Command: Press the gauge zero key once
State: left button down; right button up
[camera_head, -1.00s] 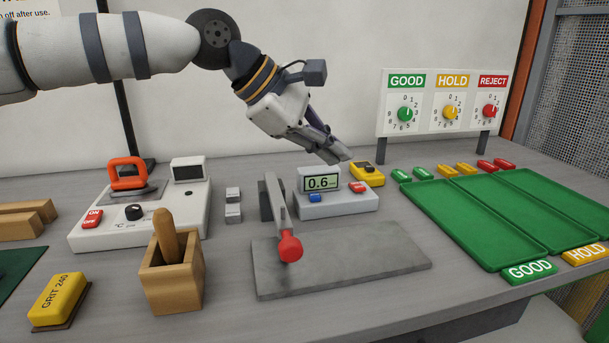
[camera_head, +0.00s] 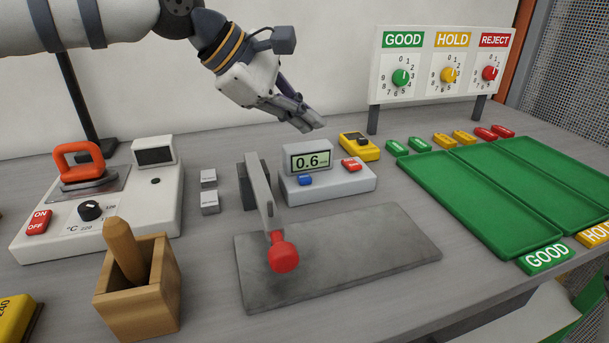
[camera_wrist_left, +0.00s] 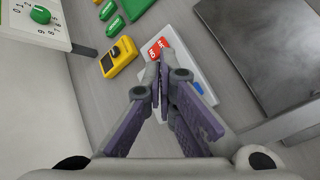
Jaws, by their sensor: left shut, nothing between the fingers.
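The grey gauge (camera_head: 330,185) stands on the bench behind the flat grey plate. Its display (camera_head: 308,161) reads 0.6. A blue key (camera_head: 305,180) and a red key (camera_head: 351,164) sit on its front; their lettering is too small to read surely. My left gripper (camera_head: 315,122) is shut and empty, above and behind the gauge's display, touching neither key. In the left wrist view the shut fingers (camera_wrist_left: 160,72) overlap the gauge, with the red key (camera_wrist_left: 158,48) beyond the tips and the blue key (camera_wrist_left: 197,87) partly hidden at right. My right gripper is out of view.
A lever with a red knob (camera_head: 283,256) stands left of and in front of the gauge, over the grey plate (camera_head: 370,250). A yellow device (camera_head: 359,146) sits behind the gauge at right. Green trays (camera_head: 480,215) lie further right; a hotplate unit (camera_head: 150,205) is at left.

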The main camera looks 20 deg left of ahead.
pick_arm(q)
send_over(305, 179)
notch_tip(305, 179, down, 6)
jog(key=shift+r+b, duration=0.25)
jog(key=shift+b, duration=0.05)
jog(key=shift+f, duration=0.75)
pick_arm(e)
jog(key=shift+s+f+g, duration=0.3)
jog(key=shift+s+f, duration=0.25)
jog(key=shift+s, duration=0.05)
pick_arm(q)
jog(key=shift+f, duration=0.4)
jog(key=shift+f, duration=0.5)
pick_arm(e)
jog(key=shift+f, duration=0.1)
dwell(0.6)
pick_arm(q)
jog(key=shift+r, duration=0.95)
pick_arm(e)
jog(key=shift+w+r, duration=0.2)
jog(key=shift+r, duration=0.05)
